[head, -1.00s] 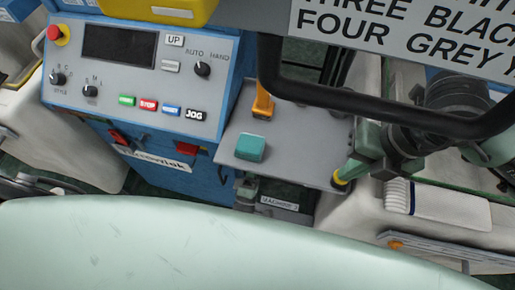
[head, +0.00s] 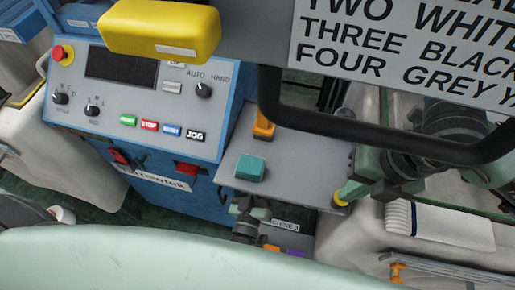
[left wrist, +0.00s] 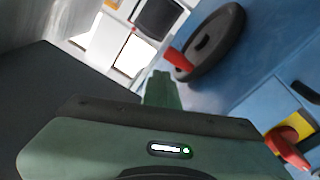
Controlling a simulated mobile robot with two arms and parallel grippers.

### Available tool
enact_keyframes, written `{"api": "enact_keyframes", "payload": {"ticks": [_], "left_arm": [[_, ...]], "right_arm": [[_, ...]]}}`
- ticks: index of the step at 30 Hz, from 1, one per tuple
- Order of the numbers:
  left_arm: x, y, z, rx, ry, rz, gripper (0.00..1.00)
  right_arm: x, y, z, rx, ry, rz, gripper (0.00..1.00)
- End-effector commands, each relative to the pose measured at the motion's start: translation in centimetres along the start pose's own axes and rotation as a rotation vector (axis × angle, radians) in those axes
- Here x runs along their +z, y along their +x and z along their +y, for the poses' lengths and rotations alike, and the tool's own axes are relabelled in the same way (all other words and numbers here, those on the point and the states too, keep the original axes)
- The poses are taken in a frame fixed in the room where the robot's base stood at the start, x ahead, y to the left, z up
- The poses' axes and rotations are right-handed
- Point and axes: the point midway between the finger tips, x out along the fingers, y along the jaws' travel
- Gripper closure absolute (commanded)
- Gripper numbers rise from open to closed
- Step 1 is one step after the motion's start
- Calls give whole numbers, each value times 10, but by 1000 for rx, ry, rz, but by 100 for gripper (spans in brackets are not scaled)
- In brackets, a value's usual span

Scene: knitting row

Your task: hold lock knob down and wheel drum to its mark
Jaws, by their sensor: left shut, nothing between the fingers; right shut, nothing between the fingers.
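My right gripper (head: 348,192) is shut at the right edge of the grey plate (head: 300,160). Its green fingertips are at a small knob with a yellow collar (head: 340,202), apparently the lock knob; the fingertips partly cover it, and I cannot tell how far down it is. In the left wrist view, a black handwheel (left wrist: 222,38) with a red handle (left wrist: 178,60) stands by the blue cabinet. My left gripper (left wrist: 160,76) is shut and empty, its green fingertips close to the red handle; touching or apart is unclear. I cannot make out the drum or its mark.
The blue control panel (head: 140,85) with its buttons stands at left. A teal block (head: 250,168) and an orange lever (head: 263,122) are on the plate. A black bar (head: 390,140) and a sign (head: 400,45) overhang at right. A red switch (left wrist: 288,145) is beside the wheel.

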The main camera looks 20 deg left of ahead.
Motion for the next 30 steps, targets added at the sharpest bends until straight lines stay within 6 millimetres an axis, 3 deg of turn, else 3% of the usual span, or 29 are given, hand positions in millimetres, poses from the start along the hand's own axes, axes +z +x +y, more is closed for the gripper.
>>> {"api": "enact_keyframes", "payload": {"ticks": [7,14,17,30], "left_arm": [[-42,-9,-3,-3,335,-68,100],[-55,-7,-3,4,445,-88,100],[-54,5,-4,4,449,-86,100],[-44,91,-6,6,448,-90,100]], "right_arm": [[-1,2,-1,-4,2,5,100],[-1,2,-1,-4,2,5,100],[-1,2,-1,-4,2,6,100],[-1,2,-1,-4,2,6,100]]}}
